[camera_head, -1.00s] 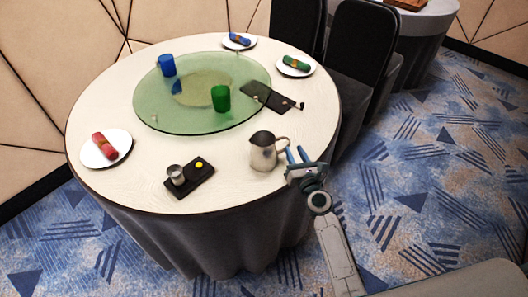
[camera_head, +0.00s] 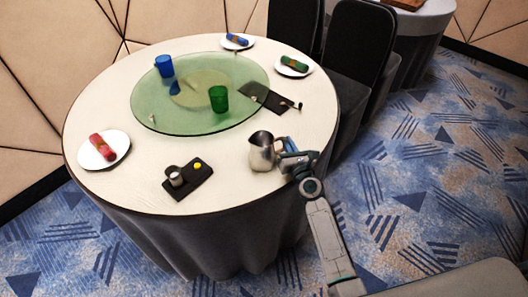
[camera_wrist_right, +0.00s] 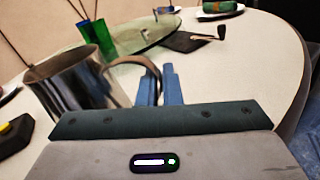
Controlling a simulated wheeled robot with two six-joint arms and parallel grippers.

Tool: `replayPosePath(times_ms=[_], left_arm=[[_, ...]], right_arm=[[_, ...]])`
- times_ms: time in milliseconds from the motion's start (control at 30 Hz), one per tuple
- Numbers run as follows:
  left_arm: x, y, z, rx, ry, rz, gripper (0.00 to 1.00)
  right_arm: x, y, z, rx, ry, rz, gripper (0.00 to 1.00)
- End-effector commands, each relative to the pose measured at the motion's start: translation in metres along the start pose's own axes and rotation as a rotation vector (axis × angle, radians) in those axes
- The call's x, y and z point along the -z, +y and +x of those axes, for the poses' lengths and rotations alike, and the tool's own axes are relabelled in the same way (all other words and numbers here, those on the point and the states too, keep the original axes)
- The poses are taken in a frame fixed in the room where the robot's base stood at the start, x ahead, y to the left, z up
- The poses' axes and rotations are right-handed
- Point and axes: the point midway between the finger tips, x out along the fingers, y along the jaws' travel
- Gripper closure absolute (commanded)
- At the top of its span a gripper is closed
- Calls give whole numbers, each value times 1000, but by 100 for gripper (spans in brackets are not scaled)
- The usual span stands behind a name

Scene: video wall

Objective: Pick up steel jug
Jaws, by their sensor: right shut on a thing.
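The steel jug (camera_head: 262,152) stands upright near the front right edge of the round table, its handle turned to the right. My right gripper (camera_head: 284,146) is at the handle, shut on it. In the right wrist view the jug (camera_wrist_right: 72,84) is at the left, and its curved handle (camera_wrist_right: 128,62) meets the blue fingers (camera_wrist_right: 160,86) of my right gripper. The fingers partly hide the handle in the head view. My left gripper is in neither view.
The table (camera_head: 120,195) holds a green glass turntable (camera_head: 160,124) with a blue cup (camera_head: 164,66) and a green cup (camera_head: 218,99). A black tray (camera_head: 199,181) with a small metal cup (camera_head: 175,176) lies left of the jug. Plates with rolled napkins stand around the rim.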

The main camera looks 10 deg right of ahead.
Motion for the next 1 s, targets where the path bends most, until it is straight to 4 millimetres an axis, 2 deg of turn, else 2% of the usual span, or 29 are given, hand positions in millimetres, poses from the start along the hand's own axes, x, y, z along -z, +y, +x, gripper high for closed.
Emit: replayPosePath(times_ms=[433, 867, 900, 1000], left_arm=[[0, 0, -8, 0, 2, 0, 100], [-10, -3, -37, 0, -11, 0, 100], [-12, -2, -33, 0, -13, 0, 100], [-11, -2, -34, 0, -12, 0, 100]], right_arm=[[-9, 2, 0, 0, -3, 0, 100], [-42, 7, 0, 0, -3, 0, 100], [-36, 9, -6, 0, -1, 1, 100], [-36, 13, -16, 0, -1, 1, 100]])
